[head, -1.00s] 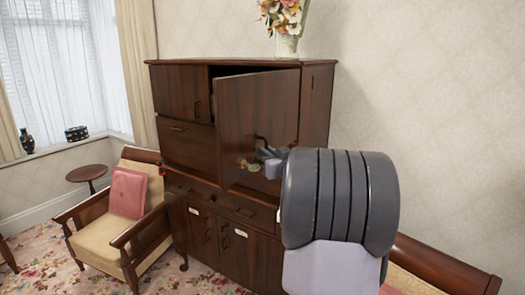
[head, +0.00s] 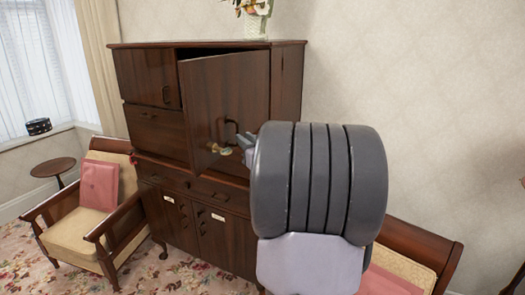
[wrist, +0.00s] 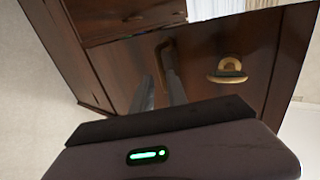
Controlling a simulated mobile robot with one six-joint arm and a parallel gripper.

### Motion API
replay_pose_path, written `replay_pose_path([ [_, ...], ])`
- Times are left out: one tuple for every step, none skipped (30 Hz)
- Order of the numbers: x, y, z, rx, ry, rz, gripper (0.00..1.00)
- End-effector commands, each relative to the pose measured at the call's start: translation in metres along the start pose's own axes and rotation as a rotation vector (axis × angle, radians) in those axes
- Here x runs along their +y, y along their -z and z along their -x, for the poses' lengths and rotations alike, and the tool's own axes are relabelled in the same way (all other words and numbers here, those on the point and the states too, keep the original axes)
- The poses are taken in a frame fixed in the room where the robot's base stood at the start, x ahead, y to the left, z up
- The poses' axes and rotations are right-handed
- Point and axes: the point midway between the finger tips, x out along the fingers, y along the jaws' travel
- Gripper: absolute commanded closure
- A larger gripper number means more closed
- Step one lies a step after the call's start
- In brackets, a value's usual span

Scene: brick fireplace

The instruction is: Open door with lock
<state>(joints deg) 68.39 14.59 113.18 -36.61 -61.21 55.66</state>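The dark wood cabinet door (head: 225,90) at the upper right of the cabinet stands ajar, with a dark gap above and behind its left edge. It carries a dark curved handle (head: 230,126) and a brass lock piece (head: 219,149) below it. In the wrist view the brass lock piece (wrist: 228,70) is right of the handle (wrist: 163,62). My gripper (wrist: 160,82) has its two fingers apart, with tips close to the handle's near end. I cannot tell whether they touch it. In the head view my grey arm hides most of my gripper.
The cabinet (head: 150,200) has other closed doors and drawers. A wooden armchair (head: 65,235) stands to its left, another armchair (head: 420,255) to its right behind my arm. A vase of flowers (head: 256,20) stands on top. Patterned carpet (head: 190,275) lies in front.

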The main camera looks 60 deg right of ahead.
Motion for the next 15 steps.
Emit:
replay_pose_path([
  [0.001,0.001,0.015,0.000,-0.004,-0.001,0.81],
  [0.001,0.001,0.024,0.000,-0.004,0.000,0.81],
  [0.001,0.002,0.037,0.000,-0.004,0.001,0.81],
  [0.001,0.002,0.048,0.000,-0.005,0.001,0.81],
  [0.001,0.002,0.058,0.001,-0.005,0.001,0.81],
  [0.001,0.002,0.070,0.002,-0.005,0.001,0.81],
  [0.001,0.002,0.079,0.001,-0.006,0.001,0.81],
  [0.001,0.002,0.087,0.001,-0.005,0.002,0.81],
  [0.001,0.002,0.097,0.001,-0.004,0.001,0.81],
  [0.001,0.002,0.103,0.001,-0.005,0.001,0.81],
  [0.001,0.002,0.109,0.002,-0.004,0.002,0.81],
  [0.001,0.001,0.115,0.001,-0.004,0.001,0.81],
  [0.001,0.001,0.119,0.001,-0.002,0.001,0.81],
  [0.000,0.001,0.122,0.001,-0.001,0.001,0.81],
  [0.000,0.001,0.125,0.001,-0.002,0.001,0.81],
])
